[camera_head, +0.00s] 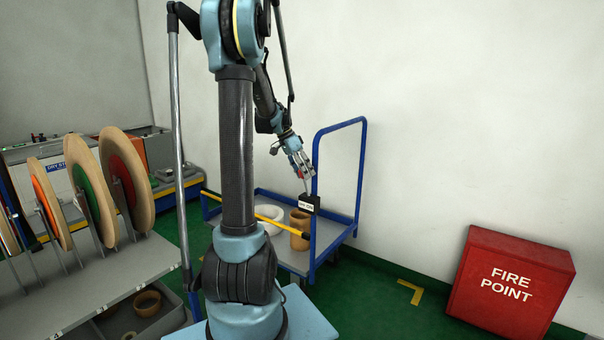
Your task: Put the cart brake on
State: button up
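The cart (345,226) is a low blue-framed platform with a tall blue push handle (339,127), standing by the wall right of my arm. A small black box (309,203) with a white label shows at its handle end; the label is too small to read. A thin grey lever (306,185) seems to rise from the box, with a small red part near its top. My gripper (302,172) is at the top of this lever, its fingers pointing down around or beside the red part. I cannot tell whether they touch or grip it.
On the cart are a white ring (268,212) and a brown roll (300,240), with a yellow bar (285,229) along the near side. Spools on a rack (105,285) stand left.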

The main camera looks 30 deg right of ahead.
jog(key=v, duration=1.2)
dwell(0.5)
